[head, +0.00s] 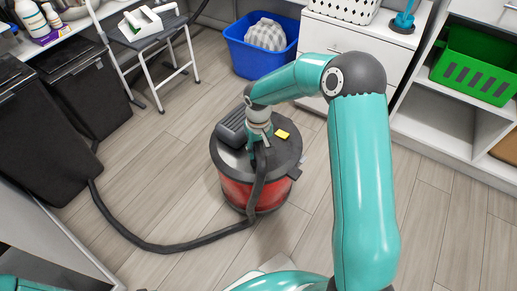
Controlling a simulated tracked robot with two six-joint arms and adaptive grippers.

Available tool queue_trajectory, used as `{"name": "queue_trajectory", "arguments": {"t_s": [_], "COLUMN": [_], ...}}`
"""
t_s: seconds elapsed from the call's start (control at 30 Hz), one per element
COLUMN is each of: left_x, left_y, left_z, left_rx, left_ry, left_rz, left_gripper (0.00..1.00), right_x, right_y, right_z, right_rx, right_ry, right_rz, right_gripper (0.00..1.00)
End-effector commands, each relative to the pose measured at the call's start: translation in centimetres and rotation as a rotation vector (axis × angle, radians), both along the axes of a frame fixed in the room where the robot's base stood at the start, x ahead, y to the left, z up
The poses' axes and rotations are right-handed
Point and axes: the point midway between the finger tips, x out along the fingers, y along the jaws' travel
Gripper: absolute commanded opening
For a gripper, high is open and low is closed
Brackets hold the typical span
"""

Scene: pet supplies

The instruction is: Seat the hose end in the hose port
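A red canister vacuum with a black lid (234,191) stands upright on the floor in the middle of the head view. A black hose (150,246) loops over the floor from the left and rises in front of the vacuum to its lid. My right gripper (259,141) points down over the lid, at the upper end of the hose. Its fingers and the hose end overlap there, so its grip is unclear. The hose port is hidden, and I cannot tell whether the hose end is in it. My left gripper is out of view.
Black bins (40,130) stand at the left, close to the hose. A folding step stool (150,40), a blue basket (262,45) and white drawers (355,40) stand behind. A green crate (475,65) sits in the right shelf. The floor around the vacuum is otherwise clear.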

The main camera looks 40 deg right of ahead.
Motion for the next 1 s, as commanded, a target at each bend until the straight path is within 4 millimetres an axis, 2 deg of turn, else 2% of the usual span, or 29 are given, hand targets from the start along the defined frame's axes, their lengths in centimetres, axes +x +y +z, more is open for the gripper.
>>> {"name": "queue_trajectory", "arguments": {"t_s": [0.07, 0.1, 0.23, 0.53, 0.67, 0.87, 1.0], "left_x": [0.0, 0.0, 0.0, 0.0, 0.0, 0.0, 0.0], "left_y": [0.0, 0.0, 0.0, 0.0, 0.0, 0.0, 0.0], "left_z": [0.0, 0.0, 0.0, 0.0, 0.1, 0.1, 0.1], "left_rx": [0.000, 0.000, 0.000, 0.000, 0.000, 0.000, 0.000], "left_ry": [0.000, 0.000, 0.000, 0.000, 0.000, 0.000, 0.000], "left_rz": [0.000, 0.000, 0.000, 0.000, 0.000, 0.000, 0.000], "left_gripper": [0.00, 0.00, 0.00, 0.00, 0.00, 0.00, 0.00], "right_x": [0.0, 0.0, 0.0, 0.0, 0.1, 0.1, 0.1], "right_y": [0.0, 0.0, 0.0, 0.0, 0.0, 0.0, 0.0], "right_z": [0.0, 0.0, 0.0, 0.0, 0.6, 3.5, 6.4], "right_rx": [0.000, 0.000, 0.000, 0.000, 0.000, -0.001, -0.001], "right_ry": [0.000, 0.000, 0.000, 0.000, -0.002, -0.004, -0.005], "right_rz": [0.000, 0.000, 0.000, 0.000, -0.001, -0.001, -0.001], "right_gripper": [0.05, 0.46, 0.68, 0.69, 0.69, 0.69, 0.69]}}
